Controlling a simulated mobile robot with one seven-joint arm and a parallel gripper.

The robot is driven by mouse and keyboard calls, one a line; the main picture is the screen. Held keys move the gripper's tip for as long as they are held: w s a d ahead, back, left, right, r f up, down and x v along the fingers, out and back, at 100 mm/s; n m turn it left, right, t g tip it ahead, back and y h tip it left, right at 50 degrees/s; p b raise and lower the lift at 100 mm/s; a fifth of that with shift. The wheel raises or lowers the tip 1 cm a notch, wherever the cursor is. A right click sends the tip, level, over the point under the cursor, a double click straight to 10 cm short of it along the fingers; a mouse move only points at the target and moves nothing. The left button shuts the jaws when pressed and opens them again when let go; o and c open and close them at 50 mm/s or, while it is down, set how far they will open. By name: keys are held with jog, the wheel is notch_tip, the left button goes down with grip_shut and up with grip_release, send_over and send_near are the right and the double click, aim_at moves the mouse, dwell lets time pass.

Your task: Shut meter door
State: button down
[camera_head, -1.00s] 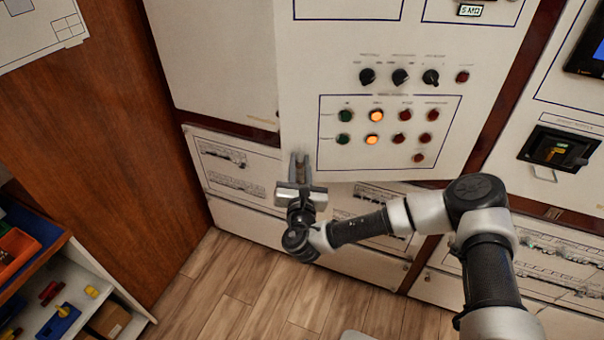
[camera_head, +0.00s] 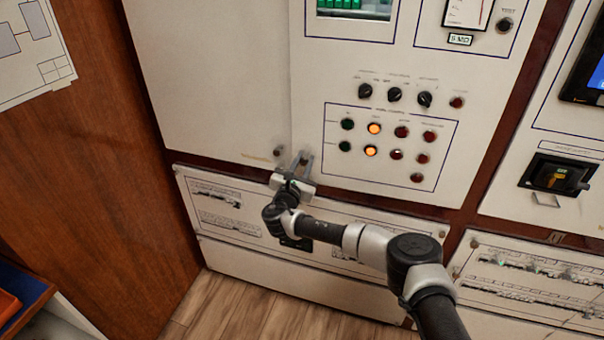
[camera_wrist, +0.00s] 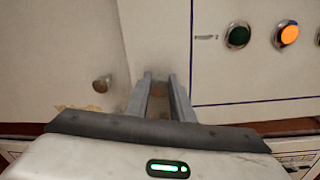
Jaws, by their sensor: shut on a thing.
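The meter door (camera_head: 308,90) is the white panel with dials, buttons and orange lamps, in the middle of the head view. It looks flush or nearly flush with the white panel on its left; I cannot tell whether a small gap is left. My gripper (camera_head: 302,164) is at the door's lower left corner, shut on the door's small knob (camera_wrist: 160,88). In the wrist view the two fingers (camera_wrist: 160,94) stand on either side of this brownish knob, which they partly hide. The door's left edge runs up just above the fingers.
A fixed left panel (camera_head: 205,80) has its own knob (camera_wrist: 102,83) close to my gripper. A lower breaker cover (camera_head: 215,205) lies below the door. A wooden wall (camera_head: 85,190) stands at left. A right cabinet panel (camera_head: 510,190) holds a black switch (camera_head: 556,175).

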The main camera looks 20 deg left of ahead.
jog(key=shift+w+a+r+m+h, duration=0.15)
jog(key=shift+w+a+h, duration=0.1)
jog(key=shift+w, duration=0.3)
jog(key=shift+w+a+r+m+h, duration=0.15)
jog(key=shift+w+a, duration=0.1)
jog(key=shift+w, duration=0.25)
jog(key=shift+w+r, duration=0.15)
jog(key=shift+w, duration=0.05)
jog(key=shift+d, duration=0.1)
jog(key=c, duration=1.5)
grip_release()
jog(key=shift+w+d, duration=0.1)
jog(key=shift+c, duration=0.2)
jog(key=s+d, duration=0.1)
jog(key=s, duration=1.6)
jog(key=shift+s+d+f, duration=0.3)
jog(key=shift+d+f, duration=0.1)
